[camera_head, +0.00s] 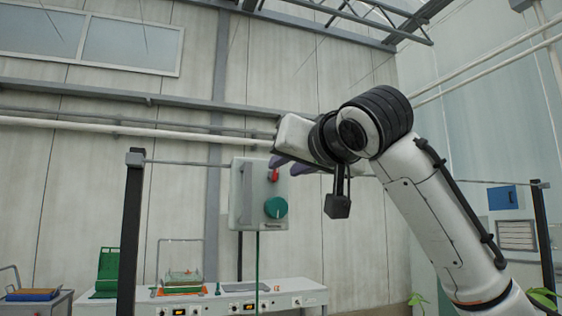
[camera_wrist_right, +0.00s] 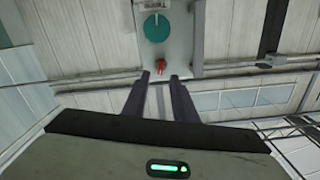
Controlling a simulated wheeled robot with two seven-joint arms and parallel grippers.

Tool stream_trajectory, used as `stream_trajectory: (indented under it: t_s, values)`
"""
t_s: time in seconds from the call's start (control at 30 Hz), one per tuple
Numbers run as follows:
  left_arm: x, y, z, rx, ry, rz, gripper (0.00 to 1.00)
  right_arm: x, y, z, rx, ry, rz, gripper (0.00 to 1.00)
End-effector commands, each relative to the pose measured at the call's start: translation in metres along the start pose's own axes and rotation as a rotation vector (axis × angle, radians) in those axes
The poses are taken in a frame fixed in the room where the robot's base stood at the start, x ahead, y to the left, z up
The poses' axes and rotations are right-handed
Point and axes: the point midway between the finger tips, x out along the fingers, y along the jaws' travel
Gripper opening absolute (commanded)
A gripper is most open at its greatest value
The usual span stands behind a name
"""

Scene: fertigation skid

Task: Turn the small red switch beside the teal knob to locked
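A grey control box (camera_head: 244,212) hangs on a post, with a round teal knob (camera_head: 276,208) on its face. The small red switch (camera_head: 275,174) sits above the knob, partly covered by my fingers. My right gripper (camera_head: 284,165) is in front of the box's upper part, its two dark fingers apart. In the right wrist view, which is turned over, the red switch (camera_wrist_right: 161,67) shows just beyond and between the open fingertips (camera_wrist_right: 160,76), with the teal knob (camera_wrist_right: 156,27) farther up. I cannot tell whether the fingers touch the switch. My left gripper is out of view.
A thin rail (camera_head: 190,163) runs between dark posts (camera_head: 130,235) beside the box. Below is a white bench (camera_head: 215,301) with small instruments and a wire-framed tray. The space left of the control box is open.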

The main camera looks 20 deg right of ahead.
Motion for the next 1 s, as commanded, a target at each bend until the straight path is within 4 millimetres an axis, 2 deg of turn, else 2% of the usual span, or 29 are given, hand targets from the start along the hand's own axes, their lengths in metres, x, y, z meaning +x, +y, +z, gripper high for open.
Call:
stream_trajectory:
  t_s: [0.1, 0.23, 0.6, 0.77, 1.0]
  values:
    - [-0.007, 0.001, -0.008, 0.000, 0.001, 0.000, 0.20, 0.020, 0.000, -0.002, 0.000, -0.002, 0.002, 0.25]
    - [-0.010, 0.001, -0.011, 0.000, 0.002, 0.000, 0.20, 0.034, 0.000, -0.001, -0.001, 0.000, 0.001, 0.25]
    - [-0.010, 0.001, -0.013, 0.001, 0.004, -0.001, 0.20, 0.040, 0.000, 0.001, -0.001, 0.001, -0.001, 0.25]
    - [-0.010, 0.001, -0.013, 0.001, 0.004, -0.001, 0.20, 0.040, 0.000, 0.000, -0.001, 0.001, -0.001, 0.00]
    - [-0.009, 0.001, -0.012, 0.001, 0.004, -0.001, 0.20, 0.040, -0.001, 0.001, 0.013, 0.000, -0.002, 0.00]
